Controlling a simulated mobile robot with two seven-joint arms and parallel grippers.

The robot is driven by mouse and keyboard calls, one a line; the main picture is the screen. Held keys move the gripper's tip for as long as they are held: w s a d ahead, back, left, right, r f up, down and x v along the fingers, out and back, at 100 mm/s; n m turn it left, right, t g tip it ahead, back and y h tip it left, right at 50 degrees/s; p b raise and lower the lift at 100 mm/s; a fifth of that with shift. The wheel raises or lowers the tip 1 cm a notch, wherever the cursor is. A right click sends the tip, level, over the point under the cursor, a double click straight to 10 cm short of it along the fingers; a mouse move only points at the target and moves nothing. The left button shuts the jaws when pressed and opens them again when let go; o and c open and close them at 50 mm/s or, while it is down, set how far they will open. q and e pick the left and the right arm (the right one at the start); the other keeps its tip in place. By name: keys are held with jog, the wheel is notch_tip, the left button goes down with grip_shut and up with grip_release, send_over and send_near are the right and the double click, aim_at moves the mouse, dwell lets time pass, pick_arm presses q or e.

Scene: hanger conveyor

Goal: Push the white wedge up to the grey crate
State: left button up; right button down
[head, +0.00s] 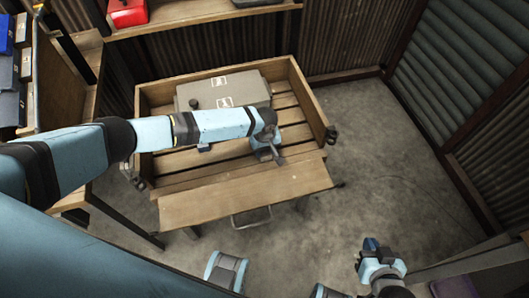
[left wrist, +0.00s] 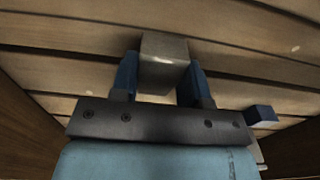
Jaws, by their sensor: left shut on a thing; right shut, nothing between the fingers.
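The grey crate (head: 258,86), with white labels on top, lies at the back of a slatted wooden tray (head: 310,95). My left gripper (head: 265,152) reaches down into the front right part of the tray, in front of the crate and apart from it. In the left wrist view its blue fingers are shut on a pale grey block (left wrist: 163,48), which appears to be the white wedge. The block is over the slats; whether it touches them I cannot tell. In the head view the gripper mostly hides it. My right gripper (head: 371,246) is shut and empty, over the floor at the lower right.
A wooden board (head: 240,200) forms the tray's front edge. Shelves with a red box (head: 127,12) and blue bins (head: 8,60) stand at the back and left. Corrugated walls close off the back and right. The concrete floor (head: 365,150) right of the tray is clear.

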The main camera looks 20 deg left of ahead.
pick_arm(q)
jog(key=shift+w+a, duration=0.3)
jog(key=shift+w, duration=0.15)
jog(key=shift+w+a+b, duration=0.45)
jog(key=shift+w+a, duration=0.2)
jog(key=shift+w, duration=0.35)
jog(key=shift+w+a+b, duration=0.4)
jog(key=shift+w+a, duration=0.25)
jog(key=shift+w, duration=0.3)
jog(key=shift+w+a+b, duration=0.4)
jog(key=shift+w+a, duration=0.15)
jog(key=shift+w, duration=0.2)
jog(key=shift+w+a+b, duration=0.35)
jog(key=shift+w+a, duration=0.15)
jog(key=shift+w, duration=0.2)
jog(key=o, duration=0.9)
